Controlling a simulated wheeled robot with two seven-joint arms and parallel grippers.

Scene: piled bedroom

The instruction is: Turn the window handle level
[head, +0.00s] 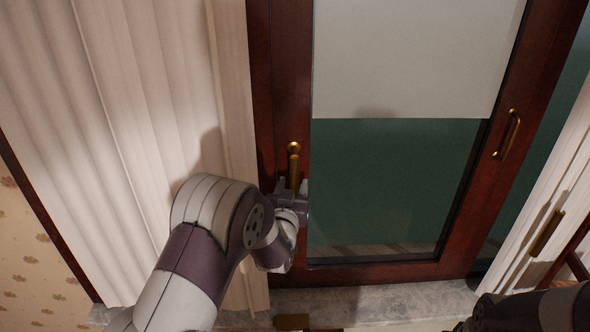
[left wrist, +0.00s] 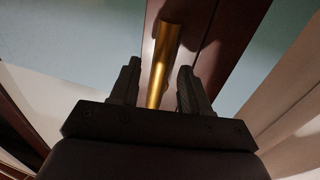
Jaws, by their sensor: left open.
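The brass window handle (head: 294,165) is on the left upright of the dark red window frame (head: 284,90). Its round pivot is at the top and its lever hangs straight down. My left gripper (head: 292,186) is at the lower part of the lever, with one finger on each side. In the left wrist view the handle (left wrist: 164,60) stands between the two open fingers (left wrist: 157,85), with a gap visible on both sides. The lever's lower end is hidden by the gripper. Part of my right arm (head: 530,312) shows at the lower right, and its gripper is out of view.
A pale curtain (head: 130,120) hangs close to the left of my left arm. A white blind (head: 410,60) covers the upper pane. Another brass handle (head: 508,134) is on the right upright. A grey stone sill (head: 390,302) runs below the window.

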